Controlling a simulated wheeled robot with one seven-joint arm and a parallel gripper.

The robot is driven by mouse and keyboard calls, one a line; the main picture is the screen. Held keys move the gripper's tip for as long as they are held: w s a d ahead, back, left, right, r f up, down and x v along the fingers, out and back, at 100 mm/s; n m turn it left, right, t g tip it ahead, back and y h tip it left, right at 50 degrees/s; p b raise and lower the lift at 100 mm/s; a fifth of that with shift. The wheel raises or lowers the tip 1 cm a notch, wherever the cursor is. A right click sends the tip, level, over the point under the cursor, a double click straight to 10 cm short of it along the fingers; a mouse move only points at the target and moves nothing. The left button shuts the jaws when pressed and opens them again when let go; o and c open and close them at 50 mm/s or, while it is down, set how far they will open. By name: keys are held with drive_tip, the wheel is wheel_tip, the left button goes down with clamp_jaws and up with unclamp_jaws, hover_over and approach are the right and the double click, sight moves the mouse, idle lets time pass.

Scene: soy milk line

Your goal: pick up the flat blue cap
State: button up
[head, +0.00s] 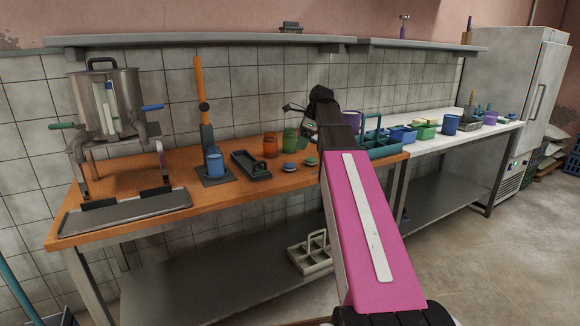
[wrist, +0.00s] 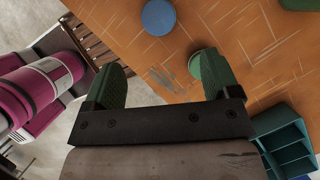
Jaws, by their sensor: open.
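The flat blue cap (head: 289,167) lies on the orange wooden table (head: 130,200), left of a flat green cap (head: 311,161). In the wrist view the blue cap (wrist: 158,16) is a plain disc near the top edge, beyond my fingertips and clear of them. The green cap (wrist: 195,66) shows there beside my right finger, which partly covers it. My gripper (wrist: 161,66) is open, with two green fingers wide apart and nothing between them. In the head view my arm hides part of the table's right end.
Orange (head: 270,146) and green (head: 290,140) containers stand behind the caps. A dark tray (head: 250,165) lies to their left, beside a blue cup (head: 215,164) on a press. A teal divided caddy (head: 376,148) stands at the right. Bare wood lies in front of the caps.

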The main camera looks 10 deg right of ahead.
sight(289, 165)
drive_tip(key=x, duration=1)
drive_tip(key=shift+a+f, duration=0.2)
drive_tip(key=shift+a, duration=0.3)
drive_tip(key=c, duration=1)
